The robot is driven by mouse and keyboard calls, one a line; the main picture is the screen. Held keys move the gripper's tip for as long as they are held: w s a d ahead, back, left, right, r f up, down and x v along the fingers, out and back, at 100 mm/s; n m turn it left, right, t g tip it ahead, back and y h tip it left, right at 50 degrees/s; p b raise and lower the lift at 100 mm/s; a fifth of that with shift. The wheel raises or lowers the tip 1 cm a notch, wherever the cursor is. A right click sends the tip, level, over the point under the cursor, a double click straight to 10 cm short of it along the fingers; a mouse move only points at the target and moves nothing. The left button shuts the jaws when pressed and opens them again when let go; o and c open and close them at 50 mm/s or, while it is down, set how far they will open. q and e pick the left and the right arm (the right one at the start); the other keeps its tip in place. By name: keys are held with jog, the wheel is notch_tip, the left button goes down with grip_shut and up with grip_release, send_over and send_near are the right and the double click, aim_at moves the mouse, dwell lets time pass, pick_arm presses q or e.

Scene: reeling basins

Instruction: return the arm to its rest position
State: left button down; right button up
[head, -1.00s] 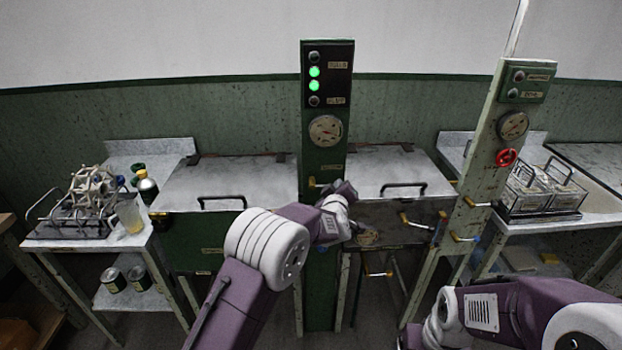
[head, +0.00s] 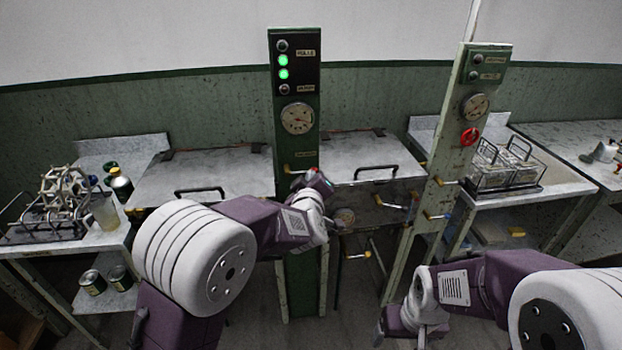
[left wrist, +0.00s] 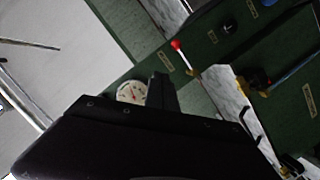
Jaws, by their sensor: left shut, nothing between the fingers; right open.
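My left arm reaches in from the left in the head view. My left gripper (head: 322,182) is shut and empty, close in front of the green post (head: 296,140) with the gauge and two lit green lamps. I cannot tell whether it touches the post. In the left wrist view the dark closed fingers (left wrist: 160,92) show beside a round gauge (left wrist: 131,92), with a red-knobbed lever (left wrist: 177,46) to their right. My right gripper (head: 402,335) is open and empty at the lower right of the head view, partly hidden by its wrist.
Two lidded basins, left (head: 205,172) and right (head: 365,155), flank the post. Side tables hold a rack (head: 62,200), a beaker (head: 104,212) and wire baskets (head: 505,168). Valve levers project between the posts.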

pick_arm(q)
jog(key=a+r+n+y, duration=0.1)
jog(key=a+r+y, duration=0.15)
jog(key=a, duration=0.85)
jog(key=s+a+f+m+g, duration=0.1)
jog(key=s+a+f+g, duration=0.1)
jog(key=s+a+f, duration=0.15)
jog(key=s+f+m+g, duration=0.2)
jog(key=s+f+g, duration=0.2)
jog(key=s, duration=0.5)
jog(key=s+f+m+g+h, duration=0.1)
jog(key=s+f+m+g, duration=0.2)
jog(key=s+f, duration=0.5)
jog(key=s+f+m+g+h, duration=0.1)
jog(key=s+f+m+g, duration=0.2)
jog(key=s, duration=0.8)
notch_tip(320, 180, down, 3)
jog(key=shift+s+a+f+g, duration=0.15)
jog(key=shift+a+g, duration=0.25)
jog(key=shift+g, duration=0.7)
jog(key=shift+h, duration=0.25)
pick_arm(e)
jog(key=shift+c, duration=0.3)
